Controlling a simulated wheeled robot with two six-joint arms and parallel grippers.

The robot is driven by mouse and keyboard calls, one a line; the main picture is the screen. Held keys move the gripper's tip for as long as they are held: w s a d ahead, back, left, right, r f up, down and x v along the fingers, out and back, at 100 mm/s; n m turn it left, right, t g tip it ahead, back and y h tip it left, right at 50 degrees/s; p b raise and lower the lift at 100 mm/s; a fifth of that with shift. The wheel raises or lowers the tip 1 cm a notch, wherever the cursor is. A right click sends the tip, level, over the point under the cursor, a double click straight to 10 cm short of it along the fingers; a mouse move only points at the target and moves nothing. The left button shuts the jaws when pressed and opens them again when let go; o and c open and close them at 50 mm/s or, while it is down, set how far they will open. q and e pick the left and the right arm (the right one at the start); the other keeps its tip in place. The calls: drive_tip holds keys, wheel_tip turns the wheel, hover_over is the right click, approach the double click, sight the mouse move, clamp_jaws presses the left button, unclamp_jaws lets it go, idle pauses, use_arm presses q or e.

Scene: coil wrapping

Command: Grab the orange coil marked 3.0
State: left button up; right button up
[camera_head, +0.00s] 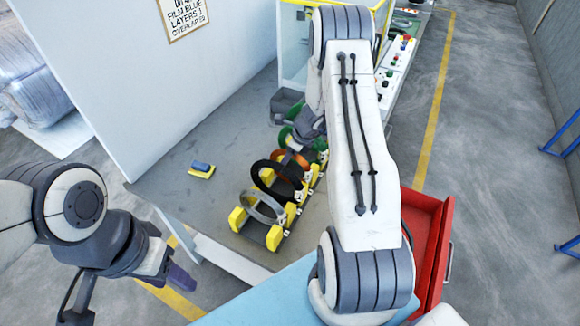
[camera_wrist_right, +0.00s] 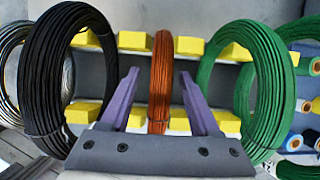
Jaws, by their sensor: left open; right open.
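The orange coil (camera_wrist_right: 160,60) stands upright in the rack between a black coil (camera_wrist_right: 40,85) and a green coil (camera_wrist_right: 262,85). It appears edge-on in the right wrist view, and a small part of it (camera_head: 301,158) shows in the head view. I cannot read a 3.0 mark. My right gripper (camera_wrist_right: 158,76) is open, with one purple finger on each side of the orange coil and gaps between. In the head view my right arm mostly hides it. My left gripper (camera_head: 180,278) is open, empty and away from the rack at lower left.
The rack with yellow blocks (camera_head: 238,219) sits on the grey table and also holds a silver coil (camera_head: 262,207). Neighbouring coils stand close on both sides. A yellow and blue item (camera_head: 202,169) lies left of the rack. A red drawer (camera_head: 440,245) is at right.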

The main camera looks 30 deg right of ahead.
drive_tip(key=shift+w+f, duration=0.15)
drive_tip(key=shift+f, duration=0.25)
clamp_jaws()
drive_tip(key=shift+r, duration=0.1)
idle(1.1)
